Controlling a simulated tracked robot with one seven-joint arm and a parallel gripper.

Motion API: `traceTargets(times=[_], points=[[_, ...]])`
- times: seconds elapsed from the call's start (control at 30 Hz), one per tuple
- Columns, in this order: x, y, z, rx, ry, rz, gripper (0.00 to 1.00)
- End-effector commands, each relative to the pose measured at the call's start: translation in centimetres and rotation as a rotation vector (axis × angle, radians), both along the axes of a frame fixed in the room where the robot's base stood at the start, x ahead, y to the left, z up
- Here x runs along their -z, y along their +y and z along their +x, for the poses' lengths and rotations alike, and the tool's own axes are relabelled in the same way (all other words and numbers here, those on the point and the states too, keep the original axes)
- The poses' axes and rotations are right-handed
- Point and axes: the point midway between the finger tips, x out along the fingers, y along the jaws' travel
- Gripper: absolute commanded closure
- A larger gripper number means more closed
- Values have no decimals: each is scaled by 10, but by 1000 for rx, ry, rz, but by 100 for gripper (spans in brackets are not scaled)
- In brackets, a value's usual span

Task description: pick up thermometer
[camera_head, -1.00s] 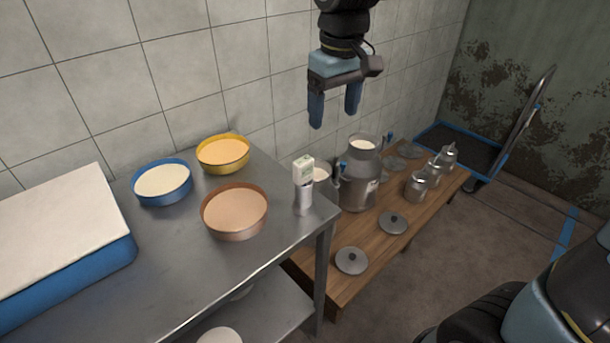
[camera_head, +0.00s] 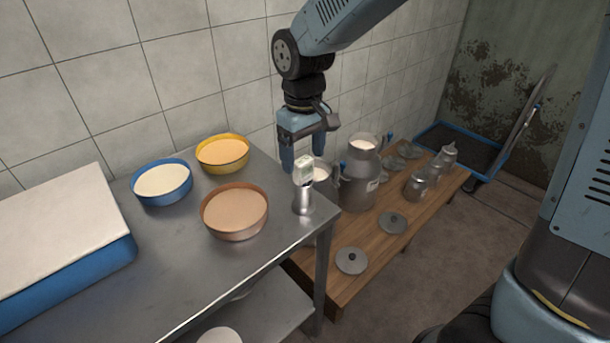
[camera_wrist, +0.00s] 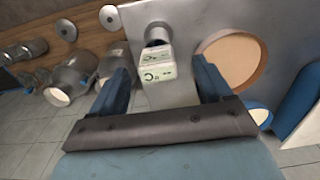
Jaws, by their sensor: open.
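The thermometer (camera_head: 304,171) is a white device with a small display. It stands upright in a small metal cup (camera_head: 303,201) near the right corner of the metal table (camera_head: 262,250). My gripper (camera_head: 303,160) is open and points down, close by the thermometer. In the wrist view the thermometer (camera_wrist: 157,65) shows between the two blue fingers of my gripper (camera_wrist: 160,80), toward their tips. I cannot tell contact with either finger.
Blue (camera_head: 162,184), yellow (camera_head: 223,154) and brown (camera_head: 235,212) bowls stand left of the cup. A blue-sided box (camera_head: 60,245) is at far left. A milk can (camera_head: 358,185) and loose lids sit on the wooden bench (camera_head: 370,243) to the right. The tiled wall is behind.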

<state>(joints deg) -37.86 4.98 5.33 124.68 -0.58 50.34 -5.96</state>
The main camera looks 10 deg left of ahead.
Motion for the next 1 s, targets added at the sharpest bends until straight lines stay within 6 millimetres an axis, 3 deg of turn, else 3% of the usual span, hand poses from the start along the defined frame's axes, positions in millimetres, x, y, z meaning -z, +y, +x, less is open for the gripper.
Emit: traceTargets(times=[0.43,0.77,1.0], points=[[48,2,6,-1,2,-2,21],[53,2,6,0,0,0,21],[53,2,6,-1,0,0,44]])
